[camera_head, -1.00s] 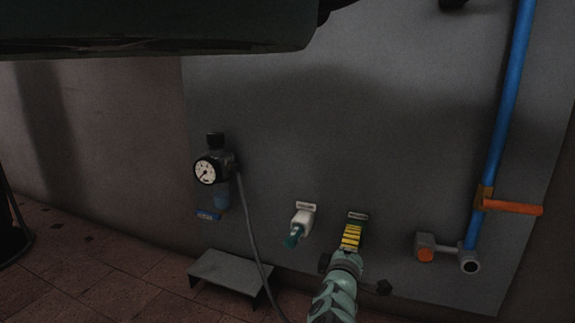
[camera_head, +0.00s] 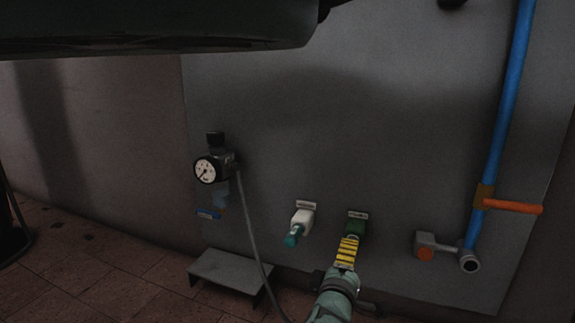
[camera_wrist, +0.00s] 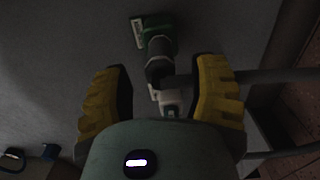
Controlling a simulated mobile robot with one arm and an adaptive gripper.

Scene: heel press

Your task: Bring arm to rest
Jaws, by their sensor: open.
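My gripper (camera_head: 347,254) shows at the lower middle of the head view, in front of the grey wall panel (camera_head: 330,120). In the wrist view its two yellow, ridged fingers (camera_wrist: 160,92) stand apart, so it is open. Between and beyond them is a green wall fitting (camera_wrist: 156,42) with a dark and pale connector piece below it. The green fitting also shows in the head view (camera_head: 355,226), just beyond my fingertips. No contact with the fingers is visible.
Left of my gripper is a white fitting with a teal end (camera_head: 300,225). A pressure gauge (camera_head: 206,170) with a grey hose hangs farther left, above a small metal step (camera_head: 228,271).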

